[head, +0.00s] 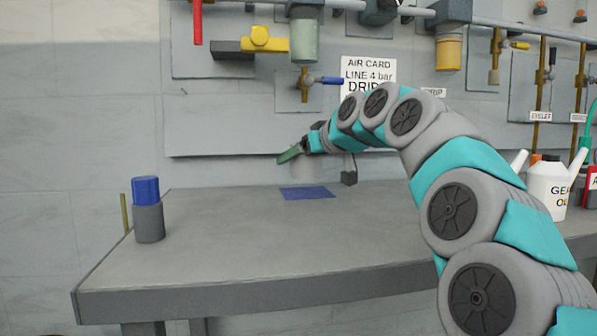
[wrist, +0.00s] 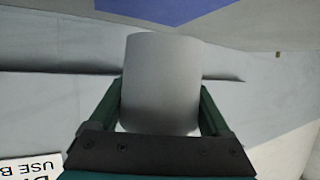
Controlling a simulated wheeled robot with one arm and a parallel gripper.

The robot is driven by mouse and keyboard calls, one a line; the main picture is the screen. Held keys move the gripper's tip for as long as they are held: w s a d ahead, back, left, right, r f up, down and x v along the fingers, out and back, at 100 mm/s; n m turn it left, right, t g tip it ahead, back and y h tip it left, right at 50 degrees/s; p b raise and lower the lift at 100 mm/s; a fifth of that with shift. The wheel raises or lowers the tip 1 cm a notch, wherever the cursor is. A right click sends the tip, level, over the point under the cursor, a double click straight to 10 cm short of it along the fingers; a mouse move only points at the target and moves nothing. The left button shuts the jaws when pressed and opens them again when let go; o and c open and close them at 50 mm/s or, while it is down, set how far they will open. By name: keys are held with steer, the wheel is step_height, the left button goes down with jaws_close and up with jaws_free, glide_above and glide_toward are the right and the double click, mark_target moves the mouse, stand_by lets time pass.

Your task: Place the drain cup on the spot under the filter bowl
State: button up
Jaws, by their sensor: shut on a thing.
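The drain cup is a plain light-grey cylinder (wrist: 162,75) between the two green fingers of my gripper (wrist: 162,98) in the wrist view. My gripper is shut on its sides. In the head view my gripper (head: 299,150) is above the back of the bench, and the cup is mostly hard to make out against the grey wall. The spot is a blue patch (head: 307,193) on the bench, below my gripper; part of it shows at the top of the wrist view (wrist: 165,8). The filter bowl (head: 304,42) is grey-green and hangs on the wall above the patch.
A grey holder (head: 149,223) with a blue cylinder stands on the bench at left. A small dark block (head: 349,170) is at the back, right of the patch. A brass drain valve (head: 304,84) hangs under the bowl. An oil can (head: 550,186) stands at right. The bench front is clear.

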steer(key=shift+w+a+f, duration=0.1)
steer(key=shift+w, duration=0.55)
steer(key=shift+w+a+f, duration=0.1)
steer(key=shift+w, duration=0.55)
steer(key=shift+w, duration=0.1)
steer(key=shift+w, duration=0.1)
steer(key=shift+f, duration=1.75)
steer(key=shift+f, duration=0.15)
steer(key=o, duration=1.2)
steer(key=shift+r, duration=0.2)
